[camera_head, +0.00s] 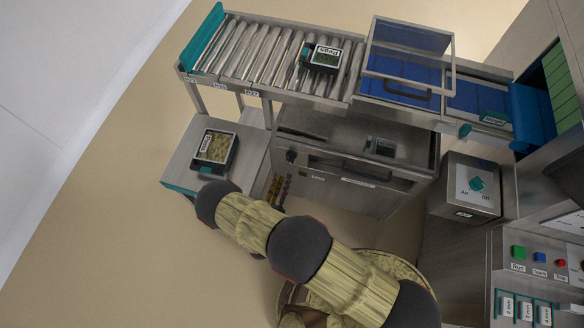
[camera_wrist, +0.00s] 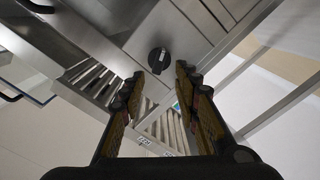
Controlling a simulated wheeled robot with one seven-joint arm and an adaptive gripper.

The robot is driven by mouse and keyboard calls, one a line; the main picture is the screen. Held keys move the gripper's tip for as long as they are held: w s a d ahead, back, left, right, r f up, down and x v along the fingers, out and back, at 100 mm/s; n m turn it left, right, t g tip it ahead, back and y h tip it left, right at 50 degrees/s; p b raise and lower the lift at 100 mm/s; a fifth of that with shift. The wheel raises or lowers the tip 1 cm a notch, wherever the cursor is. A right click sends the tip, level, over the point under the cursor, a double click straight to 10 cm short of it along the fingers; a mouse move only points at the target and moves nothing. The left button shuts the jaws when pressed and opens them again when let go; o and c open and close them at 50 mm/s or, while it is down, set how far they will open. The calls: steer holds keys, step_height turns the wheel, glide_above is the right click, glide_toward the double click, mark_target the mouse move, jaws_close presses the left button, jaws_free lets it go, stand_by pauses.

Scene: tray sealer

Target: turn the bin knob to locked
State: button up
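The bin knob (camera_head: 291,156) is a small black round knob at the upper left of the metal bin front (camera_head: 340,190), under the conveyor. It also shows in the wrist view (camera_wrist: 158,59), dark with a light mark, on a grey metal panel. My gripper (camera_wrist: 158,82) is open and empty, its two fingers spread either side of the line to the knob. The fingers look apart from the knob. In the head view my gripper (camera_head: 278,188) is small and partly hidden by my arm, just below and left of the knob.
A side table (camera_head: 185,177) with a filled tray (camera_head: 215,150) stands left of the bin. The roller conveyor (camera_head: 250,50) carries a labelled tray (camera_head: 322,58) above. A teal air knob (camera_head: 477,184) and a button panel (camera_head: 540,260) are at right. Open floor lies left.

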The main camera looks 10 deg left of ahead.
mark_target(289, 161)
steer(key=shift+w+d+r+m+b, duration=0.15)
steer(key=shift+w+m, duration=0.5)
steer(key=shift+w, duration=0.65)
steer(key=shift+w+m+b, duration=0.1)
steer(key=shift+w+m, duration=0.6)
steer(key=shift+w, duration=0.6)
steer(key=shift+w+d+r+m+b, duration=0.15)
steer(key=shift+w+m, duration=0.5)
steer(key=shift+w, duration=0.65)
steer(key=shift+a, duration=0.1)
steer(key=shift+c, duration=1)
jaws_close()
steer(key=shift+f, duration=0.1)
